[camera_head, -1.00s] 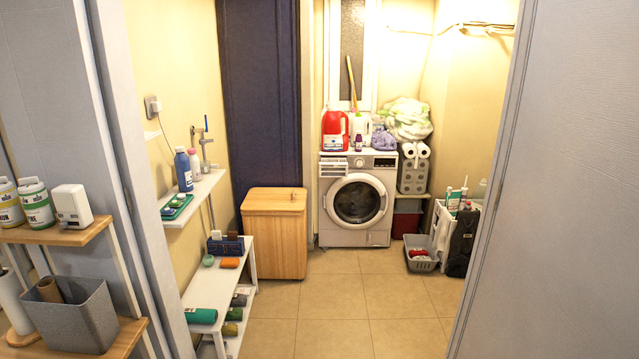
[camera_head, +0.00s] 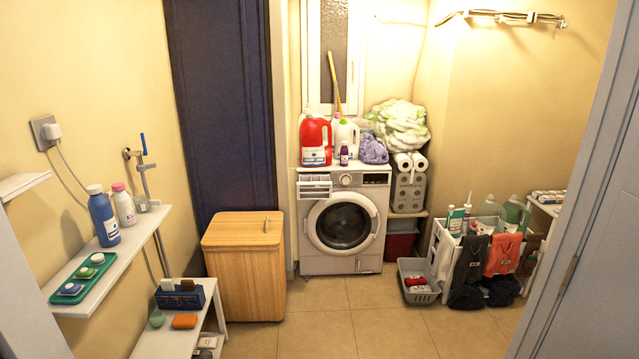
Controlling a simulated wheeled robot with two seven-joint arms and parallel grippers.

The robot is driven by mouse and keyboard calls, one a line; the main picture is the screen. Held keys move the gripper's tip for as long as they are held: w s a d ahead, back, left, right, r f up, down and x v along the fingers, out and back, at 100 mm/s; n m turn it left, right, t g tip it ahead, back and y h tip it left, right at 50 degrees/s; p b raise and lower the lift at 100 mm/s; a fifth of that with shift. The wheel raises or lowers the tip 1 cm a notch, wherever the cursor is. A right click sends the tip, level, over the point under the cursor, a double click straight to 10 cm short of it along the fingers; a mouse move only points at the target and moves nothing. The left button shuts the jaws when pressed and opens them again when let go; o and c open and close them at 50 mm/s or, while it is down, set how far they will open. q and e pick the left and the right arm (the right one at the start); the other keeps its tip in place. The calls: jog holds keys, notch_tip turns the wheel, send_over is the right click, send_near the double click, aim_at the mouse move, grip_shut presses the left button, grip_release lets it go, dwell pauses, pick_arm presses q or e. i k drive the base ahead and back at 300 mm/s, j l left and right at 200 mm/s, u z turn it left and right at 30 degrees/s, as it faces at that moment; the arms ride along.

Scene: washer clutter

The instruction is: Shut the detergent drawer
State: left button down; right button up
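The washing machine (camera_head: 343,222) stands against the back wall, white with a round dark door that is closed. Its detergent drawer (camera_head: 314,187) is at the upper left of the front and appears pulled out, with its compartments showing from above. The control knob (camera_head: 346,180) is to the right of the drawer. Neither of my grippers is in view. I am still some way from the machine, at the doorway.
A wooden hamper (camera_head: 245,265) stands left of the machine, close to its front. A grey basket (camera_head: 418,281) and a white crate (camera_head: 455,250) are on the floor at right. A wall shelf (camera_head: 125,262) juts out at left. The tiled floor (camera_head: 350,325) between is clear.

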aim_at(312, 186)
jog(key=i, duration=1.1)
jog(key=i+z, duration=0.1)
jog(key=i, duration=1)
jog(key=i+j, duration=0.2)
jog(key=i, duration=0.85)
jog(key=i+z, duration=0.35)
